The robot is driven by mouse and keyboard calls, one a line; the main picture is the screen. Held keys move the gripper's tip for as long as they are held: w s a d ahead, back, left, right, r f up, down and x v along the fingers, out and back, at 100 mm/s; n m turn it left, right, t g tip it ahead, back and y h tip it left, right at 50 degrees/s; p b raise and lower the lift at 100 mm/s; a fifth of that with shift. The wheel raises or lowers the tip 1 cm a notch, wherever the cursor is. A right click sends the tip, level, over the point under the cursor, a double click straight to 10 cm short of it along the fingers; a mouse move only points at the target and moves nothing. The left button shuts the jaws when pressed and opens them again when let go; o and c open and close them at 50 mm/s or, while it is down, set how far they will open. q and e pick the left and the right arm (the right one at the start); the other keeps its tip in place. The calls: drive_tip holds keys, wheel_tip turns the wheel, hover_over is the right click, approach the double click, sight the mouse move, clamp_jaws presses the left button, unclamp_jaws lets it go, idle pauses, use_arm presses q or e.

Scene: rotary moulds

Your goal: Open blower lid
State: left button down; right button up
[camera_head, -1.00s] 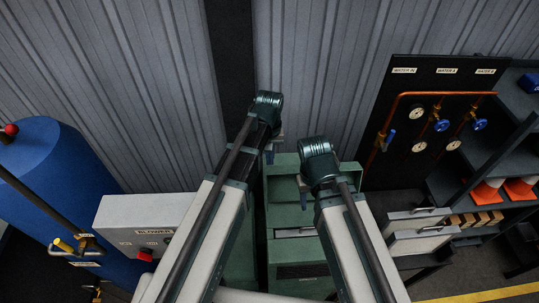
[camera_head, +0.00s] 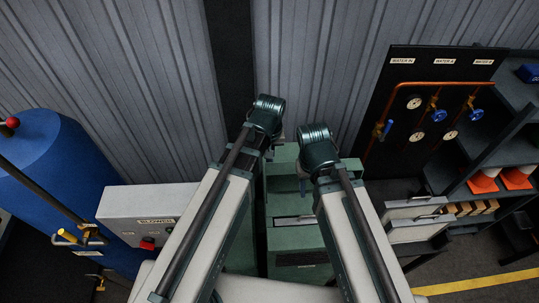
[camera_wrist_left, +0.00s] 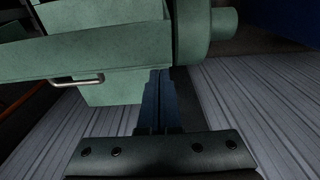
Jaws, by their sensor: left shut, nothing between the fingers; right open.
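The green machine (camera_head: 288,165) stands between and beyond my arms, partly hidden by them. It has a bar handle (camera_head: 293,219) on its front. In the left wrist view, a green panel with a metal handle (camera_wrist_left: 78,81) and a round green housing (camera_wrist_left: 191,28) show close up. My left gripper (camera_wrist_left: 158,75) is shut and empty, its fingertips close to the green panel's lower edge; I cannot tell whether they touch. In the head view its fingers are mostly hidden behind the wrist. My right gripper (camera_head: 303,185) is open and empty above the machine's right side.
A grey box labelled BLOWER (camera_head: 145,212) with a red button stands at left, beside a blue tank (camera_head: 60,170). A ribbed wall (camera_head: 330,60) closes the back. At right are a black water board (camera_head: 425,110) with copper pipes, grey drawers and a shelf with orange cones (camera_head: 483,183).

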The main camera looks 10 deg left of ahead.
use_arm(q)
drive_tip(key=w, duration=0.4)
wheel_tip(320, 180, up, 9)
drive_tip(key=s+p, duration=0.2)
drive_tip(key=p, duration=0.7)
drive_tip(key=shift+a+r, duration=0.15)
drive_tip(key=shift+a, duration=0.05)
